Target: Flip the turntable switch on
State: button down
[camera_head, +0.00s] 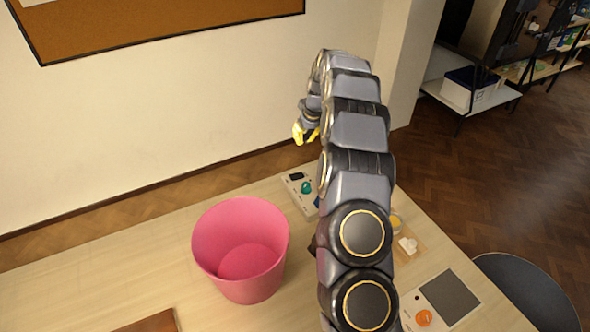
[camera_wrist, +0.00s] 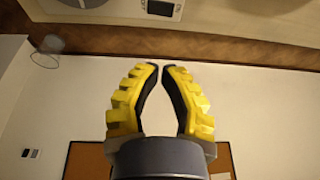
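My gripper (camera_head: 305,135) is raised near the wall beyond the table's far edge, well apart from the things on the table. In the wrist view its two yellow fingers (camera_wrist: 160,66) curve together, tips almost meeting, with nothing between them. A small white piece on a wooden plate (camera_head: 408,246) is right of my arm; it may be a switch, but its setting is too small to tell. A white panel with a dark display and teal knob (camera_head: 306,187) is at the far edge, partly hidden by my arm. I cannot make out a turntable for certain.
A pink bucket (camera_head: 240,248) stands on the table (camera_head: 110,270) left of my arm. A panel with an orange button (camera_head: 424,317) and dark square lies at the right. A yellow-topped item (camera_head: 396,222) is partly hidden. A dark round surface (camera_head: 522,290) is beyond the right edge.

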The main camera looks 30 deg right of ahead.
aim_at(293, 174)
jog(key=x, duration=0.9)
jog(key=s+x, duration=0.1)
jog(key=x, duration=0.3)
jog(key=shift+a+f, duration=0.25)
jog(key=shift+f, duration=0.3)
